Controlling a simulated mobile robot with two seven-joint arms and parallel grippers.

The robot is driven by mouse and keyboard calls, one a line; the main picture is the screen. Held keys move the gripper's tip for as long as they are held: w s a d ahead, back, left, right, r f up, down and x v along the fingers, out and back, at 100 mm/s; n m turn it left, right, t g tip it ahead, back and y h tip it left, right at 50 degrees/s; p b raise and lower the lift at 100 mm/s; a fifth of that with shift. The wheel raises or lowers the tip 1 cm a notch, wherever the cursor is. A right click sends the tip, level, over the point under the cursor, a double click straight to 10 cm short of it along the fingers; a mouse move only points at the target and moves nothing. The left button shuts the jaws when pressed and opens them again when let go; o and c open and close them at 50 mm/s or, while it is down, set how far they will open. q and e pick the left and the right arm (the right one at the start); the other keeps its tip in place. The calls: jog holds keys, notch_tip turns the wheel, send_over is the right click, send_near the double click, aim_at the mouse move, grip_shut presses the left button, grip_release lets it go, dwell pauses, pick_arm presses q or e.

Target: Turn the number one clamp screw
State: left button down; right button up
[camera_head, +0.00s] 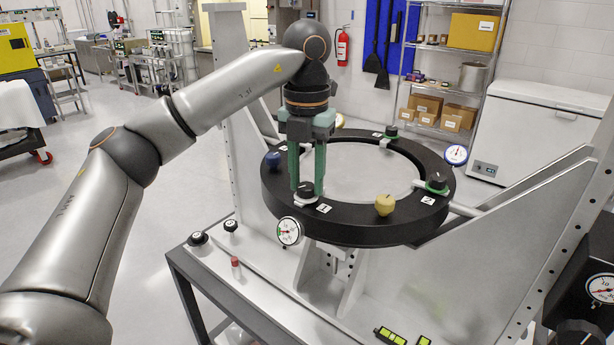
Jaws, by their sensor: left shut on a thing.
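The black mirror ring (345,232) is held level in a grey fixture frame. The number one clamp screw, a black knob (306,188), sits on the ring's near left part beside a white label "1" (324,208). My left gripper (307,189) reaches down from above with its green fingers and is shut on this knob. The fingers hide part of the knob. My right gripper is not in view.
Other black knobs stand on the ring at the right (437,182) and back (391,131). A yellow knob (385,204) and a blue knob (272,160) also rise from it. A dial gauge (289,231) is at its near side. Small loose parts (235,263) lie on the fixture base.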

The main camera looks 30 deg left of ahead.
aim_at(307, 185)
pick_arm(q)
jog(key=c, duration=0.5)
grip_release()
notch_tip(307, 185, up, 12)
jog(key=shift+r, duration=0.25)
dwell(0.3)
dwell(0.5)
